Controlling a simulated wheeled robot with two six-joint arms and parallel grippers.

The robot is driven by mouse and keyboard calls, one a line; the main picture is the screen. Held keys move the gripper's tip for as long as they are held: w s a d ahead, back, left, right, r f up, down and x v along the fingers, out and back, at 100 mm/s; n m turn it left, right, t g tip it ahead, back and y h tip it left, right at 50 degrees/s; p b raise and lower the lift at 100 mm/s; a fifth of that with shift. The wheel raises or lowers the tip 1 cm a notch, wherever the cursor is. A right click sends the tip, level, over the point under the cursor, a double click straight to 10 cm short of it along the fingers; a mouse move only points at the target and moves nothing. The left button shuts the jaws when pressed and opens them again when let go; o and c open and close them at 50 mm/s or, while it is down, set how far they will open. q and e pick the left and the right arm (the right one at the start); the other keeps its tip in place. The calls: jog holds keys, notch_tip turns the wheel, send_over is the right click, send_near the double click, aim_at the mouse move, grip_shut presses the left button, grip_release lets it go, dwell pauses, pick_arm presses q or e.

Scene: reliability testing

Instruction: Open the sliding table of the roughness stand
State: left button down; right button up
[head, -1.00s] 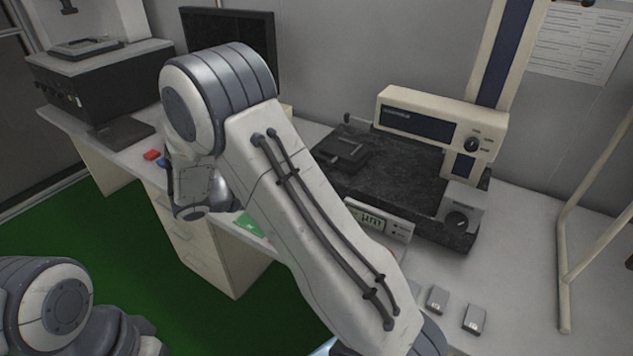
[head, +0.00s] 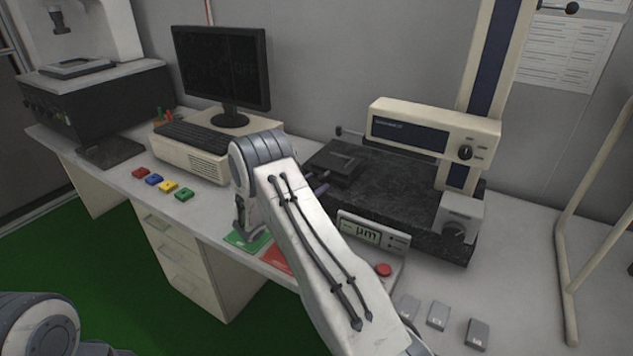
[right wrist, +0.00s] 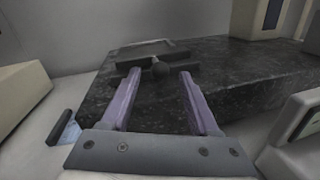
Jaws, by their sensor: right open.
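The roughness stand has a black granite base (head: 405,190) and a cream drive unit (head: 435,125) on a column. Its dark sliding table (head: 338,163) lies on the left part of the granite. In the right wrist view the sliding table (right wrist: 143,50) has a round dark knob (right wrist: 160,69) on its near side. My left gripper is out of view.
A display box (head: 370,235) with a red button stands before the granite. Grey blocks (head: 438,315) lie at the right front. A monitor (head: 222,68) and cream computer (head: 190,158) stand at the left. Coloured blocks (head: 168,187) lie near the table's front edge.

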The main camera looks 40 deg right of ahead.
jog(key=shift+w+d, duration=0.1)
jog(key=shift+d, duration=0.5)
grip_shut()
jog(key=shift+w+a, duration=0.1)
dwell(1.0)
